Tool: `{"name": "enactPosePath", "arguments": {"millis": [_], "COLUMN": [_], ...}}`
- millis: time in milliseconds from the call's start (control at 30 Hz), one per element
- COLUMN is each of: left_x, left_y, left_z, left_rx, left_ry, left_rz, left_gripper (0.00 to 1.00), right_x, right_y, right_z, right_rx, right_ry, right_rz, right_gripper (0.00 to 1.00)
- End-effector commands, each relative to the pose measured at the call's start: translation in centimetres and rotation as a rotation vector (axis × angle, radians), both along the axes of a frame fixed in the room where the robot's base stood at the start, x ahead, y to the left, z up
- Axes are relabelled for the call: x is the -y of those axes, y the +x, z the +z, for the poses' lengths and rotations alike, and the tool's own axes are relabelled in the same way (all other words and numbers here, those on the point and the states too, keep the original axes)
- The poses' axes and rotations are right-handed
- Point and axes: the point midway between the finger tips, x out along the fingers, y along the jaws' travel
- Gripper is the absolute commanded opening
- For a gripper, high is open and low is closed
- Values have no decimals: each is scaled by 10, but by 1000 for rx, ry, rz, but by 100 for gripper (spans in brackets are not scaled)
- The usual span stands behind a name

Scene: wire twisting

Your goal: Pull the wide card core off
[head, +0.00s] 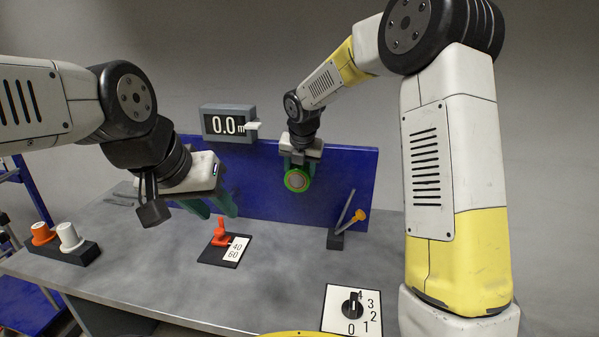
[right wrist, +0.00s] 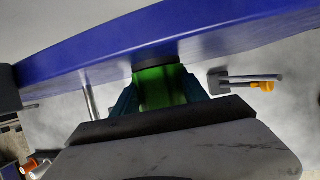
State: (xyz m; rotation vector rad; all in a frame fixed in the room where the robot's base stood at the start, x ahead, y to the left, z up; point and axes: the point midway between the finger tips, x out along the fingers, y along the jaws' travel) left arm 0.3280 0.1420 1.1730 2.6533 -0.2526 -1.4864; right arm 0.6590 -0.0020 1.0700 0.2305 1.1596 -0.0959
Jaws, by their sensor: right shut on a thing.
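The wide card core (head: 297,180) appears to be the round piece with a bright green rim and a grey-brown face, in front of the blue panel. My right gripper (head: 298,170) is shut on it. In the right wrist view the green core (right wrist: 158,88) sits between the teal fingers, with a dark band at its panel end. Whether it still sits on a spindle is hidden. My left gripper (head: 212,206) is open and empty above the table, left of the core, its teal fingers apart.
The blue panel (head: 345,170) stands at the table's back with a 0.0 m display (head: 228,123). A red clamp (head: 221,233) with a 40/60 card stands mid-table. An orange-knobbed lever (head: 350,215) is right, a numbered dial (head: 352,307) in front, orange and white spools (head: 56,235) left.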

Motion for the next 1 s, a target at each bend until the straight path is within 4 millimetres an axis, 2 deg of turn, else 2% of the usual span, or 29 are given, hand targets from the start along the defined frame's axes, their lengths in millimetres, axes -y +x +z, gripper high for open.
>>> {"name": "enactPosePath", "arguments": {"millis": [1000], "left_x": [0], "left_y": [0], "left_z": [0], "left_rx": [0], "left_ry": [0], "left_rz": [0], "left_gripper": [36], "right_x": [-10], "right_y": [-48], "right_z": [0], "right_rx": [1], "right_ry": [-1], "right_rz": [1], "right_gripper": [12]}}
